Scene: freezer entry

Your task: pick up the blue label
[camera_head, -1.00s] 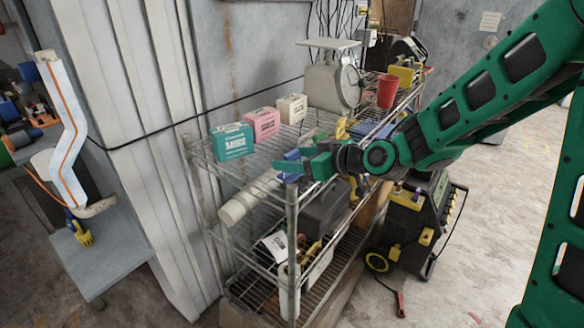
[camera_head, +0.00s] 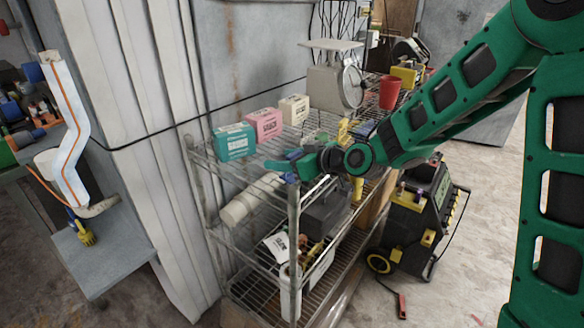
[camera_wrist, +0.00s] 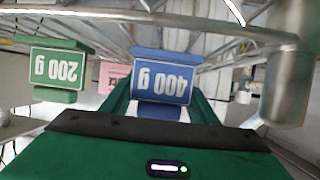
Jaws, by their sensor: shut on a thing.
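A blue label (camera_wrist: 162,78) reading "400 g" is between the two green fingers of my gripper (camera_wrist: 160,102) in the wrist view. Its print appears upside down there. My gripper (camera_head: 288,164) is shut on it at the front corner of the wire rack's top shelf in the head view. The label is mostly hidden by the gripper there. A green label (camera_wrist: 58,68) reading "200 g" is to the left in the wrist view, apart from my fingers.
The wire rack (camera_head: 293,235) has a corner post close to my gripper. Teal (camera_head: 234,142), pink (camera_head: 264,124) and cream (camera_head: 294,109) boxes stand on its top shelf, with a scale (camera_head: 335,85) and red cup (camera_head: 389,92) behind. A black-and-yellow cart (camera_head: 418,215) stands right.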

